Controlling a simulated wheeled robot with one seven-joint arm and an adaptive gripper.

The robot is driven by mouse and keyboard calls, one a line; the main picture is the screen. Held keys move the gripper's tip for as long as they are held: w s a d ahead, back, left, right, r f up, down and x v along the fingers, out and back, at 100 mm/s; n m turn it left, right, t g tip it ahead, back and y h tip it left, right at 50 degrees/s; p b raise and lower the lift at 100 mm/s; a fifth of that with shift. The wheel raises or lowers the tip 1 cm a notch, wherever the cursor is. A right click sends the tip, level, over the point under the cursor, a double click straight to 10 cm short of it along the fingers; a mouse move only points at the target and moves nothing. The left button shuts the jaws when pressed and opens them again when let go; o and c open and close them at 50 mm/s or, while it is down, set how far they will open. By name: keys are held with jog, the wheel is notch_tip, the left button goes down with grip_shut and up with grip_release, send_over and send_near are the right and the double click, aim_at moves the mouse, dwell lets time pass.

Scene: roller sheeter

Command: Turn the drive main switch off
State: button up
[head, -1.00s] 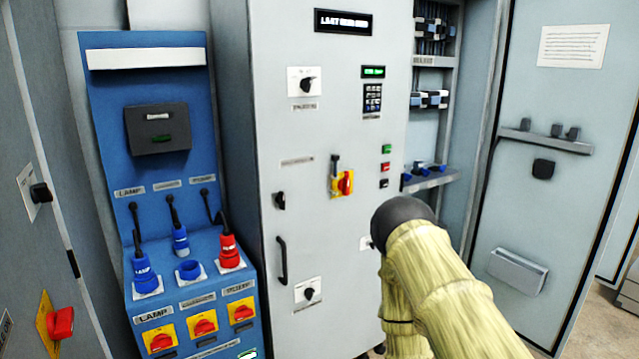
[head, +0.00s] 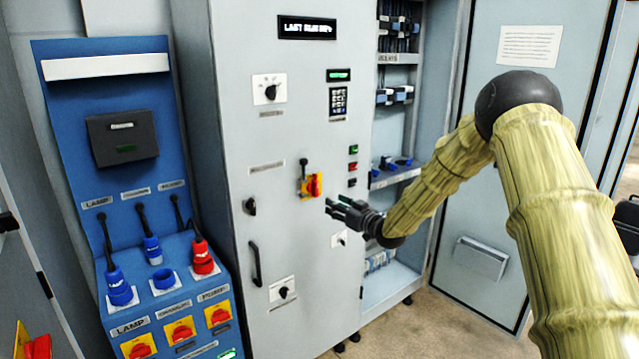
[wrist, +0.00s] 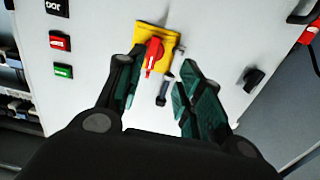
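A red rotary handle on a yellow plate (head: 312,186) sits on the front of the grey cabinet (head: 225,180); its label is too blurred to read, so I cannot confirm it is the drive main switch. In the wrist view this red handle (wrist: 153,54) shows between my fingers, tilted slightly on its plate. A thin stalk with a dark end (wrist: 161,99) is beside it. My gripper (head: 338,209) is open and empty, just right of and below the handle in the head view. In the wrist view my gripper (wrist: 161,62) has its fingers spread on either side of the handle, apparently short of touching.
Red, green and black buttons (head: 353,165) are right of the switch. A black knob (head: 250,207) and door handle (head: 256,263) are on its left. A blue panel (head: 75,130) carries more red-yellow switches (head: 180,330). An open door (head: 500,120) stands right.

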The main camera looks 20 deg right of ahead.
aim_at(317, 185)
jog(key=w+a+r+p, duration=0.1)
jog(key=w, duration=0.2)
jog(key=w+r+p, duration=0.1)
jog(key=w, duration=0.3)
jog(key=w+a+p, duration=0.1)
jog(key=w, duration=0.3)
jog(key=shift+a+r+p, duration=0.35)
jog(key=shift+r, duration=0.05)
grip_shut()
